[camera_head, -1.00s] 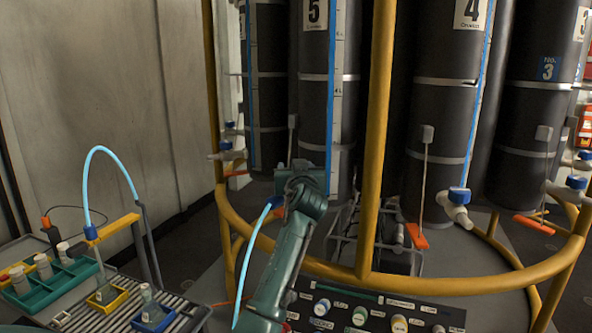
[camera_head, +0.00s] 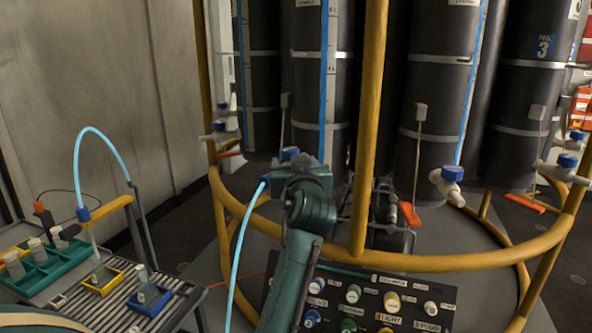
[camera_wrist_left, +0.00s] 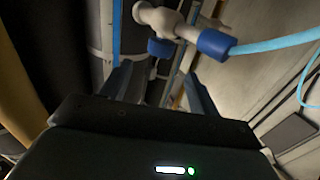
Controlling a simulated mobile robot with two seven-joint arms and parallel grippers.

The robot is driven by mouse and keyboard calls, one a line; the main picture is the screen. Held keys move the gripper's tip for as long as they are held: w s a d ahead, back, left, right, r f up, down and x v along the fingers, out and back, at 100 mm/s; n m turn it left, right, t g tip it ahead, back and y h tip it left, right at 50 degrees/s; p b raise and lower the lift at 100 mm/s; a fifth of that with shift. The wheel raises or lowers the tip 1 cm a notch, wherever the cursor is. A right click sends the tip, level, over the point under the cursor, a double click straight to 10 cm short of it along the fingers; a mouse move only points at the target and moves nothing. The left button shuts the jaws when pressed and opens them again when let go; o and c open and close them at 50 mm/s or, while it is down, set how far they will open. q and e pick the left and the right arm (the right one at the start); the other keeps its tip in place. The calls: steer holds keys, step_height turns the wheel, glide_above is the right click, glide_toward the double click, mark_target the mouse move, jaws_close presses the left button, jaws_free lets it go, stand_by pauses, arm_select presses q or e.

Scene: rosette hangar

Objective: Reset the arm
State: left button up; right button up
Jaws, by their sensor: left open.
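My teal left arm (camera_head: 298,255) reaches up in the middle of the head view, its end in front of a black cylinder (camera_head: 320,95). Its gripper is hidden there. In the left wrist view the gripper (camera_wrist_left: 157,85) is open, with no object seen held between its fingers. Just beyond the fingers is a pale valve (camera_wrist_left: 160,20) with a blue handle (camera_wrist_left: 160,47). A blue connector (camera_wrist_left: 214,43) joins a light blue hose (camera_wrist_left: 275,44) to it. In the head view this hose (camera_head: 238,250) hangs down left of my arm. My right gripper is not in view.
A yellow ring rail (camera_head: 440,263) and upright post (camera_head: 370,110) stand close to my arm. A control panel (camera_head: 375,300) is below. At left, a roller table (camera_head: 180,300) bears small trays and a green rack (camera_head: 48,270). Another hose (camera_head: 105,140) arches over it.

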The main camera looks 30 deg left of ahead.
arm_select(q)
steer(key=shift+v, duration=1)
